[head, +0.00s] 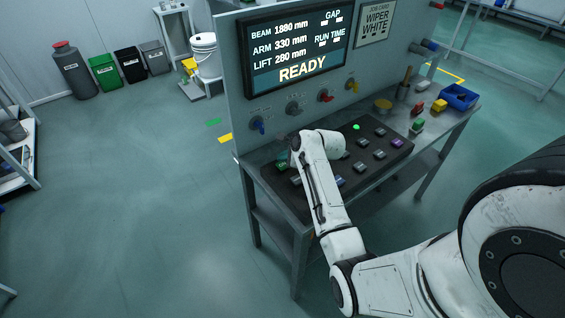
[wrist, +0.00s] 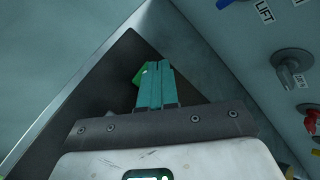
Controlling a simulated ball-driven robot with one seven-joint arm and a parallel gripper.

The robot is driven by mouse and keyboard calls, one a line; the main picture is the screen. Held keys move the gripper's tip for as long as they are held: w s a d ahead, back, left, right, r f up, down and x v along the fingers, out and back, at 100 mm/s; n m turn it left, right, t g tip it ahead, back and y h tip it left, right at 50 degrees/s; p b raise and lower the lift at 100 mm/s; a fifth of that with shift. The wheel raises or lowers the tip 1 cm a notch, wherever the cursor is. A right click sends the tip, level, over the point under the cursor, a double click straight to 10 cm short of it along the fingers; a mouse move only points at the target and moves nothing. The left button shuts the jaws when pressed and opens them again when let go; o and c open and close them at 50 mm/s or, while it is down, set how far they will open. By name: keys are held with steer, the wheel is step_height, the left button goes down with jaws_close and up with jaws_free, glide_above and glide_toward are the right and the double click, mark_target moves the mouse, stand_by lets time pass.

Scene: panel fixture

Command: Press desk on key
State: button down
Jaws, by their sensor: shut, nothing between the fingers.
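The desk panel (head: 270,186) is a dark slab of keys on the workbench below the screen. A green key (wrist: 138,77) shows at the panel's corner in the wrist view, partly hidden behind my fingertips. My gripper (wrist: 157,68) has its two teal fingers shut together and empty, pointing at this key. In the head view a small green key (head: 281,167) shows at the panel's left end, right beside my gripper's end. Its lettering is too small to read surely. I cannot tell whether the fingertips touch the key.
The upright board carries a screen (head: 292,55) reading READY and a row of coloured knobs (head: 326,96). Other keys (head: 380,154) and a lit green round button (head: 356,127) lie to the right. A blue bin (head: 459,97) stands at the bench's far end.

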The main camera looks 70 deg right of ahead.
mark_target(284, 166)
step_height(284, 166, up, 3)
steer(key=p, duration=0.3)
steer(key=shift+r+p, duration=0.6)
steer(key=shift+r, duration=0.4)
stand_by(0.4)
